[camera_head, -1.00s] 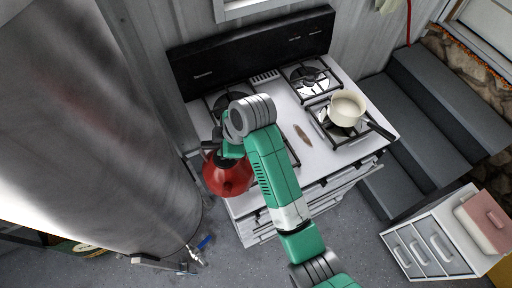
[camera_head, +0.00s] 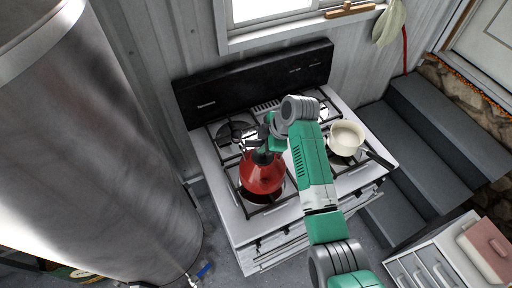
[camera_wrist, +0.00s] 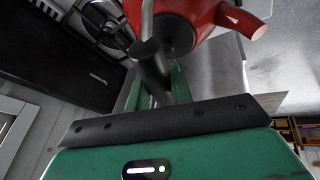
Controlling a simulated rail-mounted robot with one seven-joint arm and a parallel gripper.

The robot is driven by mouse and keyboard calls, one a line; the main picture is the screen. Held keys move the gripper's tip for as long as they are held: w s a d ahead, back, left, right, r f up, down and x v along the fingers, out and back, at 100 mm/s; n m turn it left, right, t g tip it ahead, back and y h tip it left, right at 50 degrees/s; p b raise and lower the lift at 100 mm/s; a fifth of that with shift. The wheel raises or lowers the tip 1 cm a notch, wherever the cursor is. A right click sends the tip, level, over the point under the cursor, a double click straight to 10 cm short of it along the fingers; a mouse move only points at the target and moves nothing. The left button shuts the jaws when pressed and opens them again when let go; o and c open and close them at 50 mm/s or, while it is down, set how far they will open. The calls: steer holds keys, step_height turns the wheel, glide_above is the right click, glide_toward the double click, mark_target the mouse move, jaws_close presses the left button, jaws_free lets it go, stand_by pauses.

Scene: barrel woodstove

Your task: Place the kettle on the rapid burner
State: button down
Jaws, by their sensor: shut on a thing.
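The red kettle (camera_head: 262,174) appears over the front-left burner of the white stove (camera_head: 205,160) in the head view. I cannot tell whether it touches the grate. My gripper (camera_head: 264,146) is above the kettle, shut on its dark handle. In the wrist view, the red kettle body (camera_wrist: 195,14) and its spout are at the top, and the dark handle is between the fingers of my gripper (camera_wrist: 158,88). The back-left burner (camera_head: 236,131) is bare. No label shows which burner is the rapid one.
A cream pan (camera_head: 346,136) with a dark handle sits on the front-right burner. The black backguard (camera_head: 255,80) stands behind the burners. A large metal cylinder (camera_head: 100,150) is close on the left. Grey steps (camera_head: 420,140) are on the right.

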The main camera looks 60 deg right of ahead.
steer(key=shift+f+p, duration=0.4)
steer(key=shift+f, duration=1.25)
steer(key=c, duration=1.2)
jaws_free()
steer(key=shift+f, duration=0.15)
steer(key=shift+c, duration=0.2)
steer(key=v, duration=1.2)
steer(key=shift+b, duration=0.35)
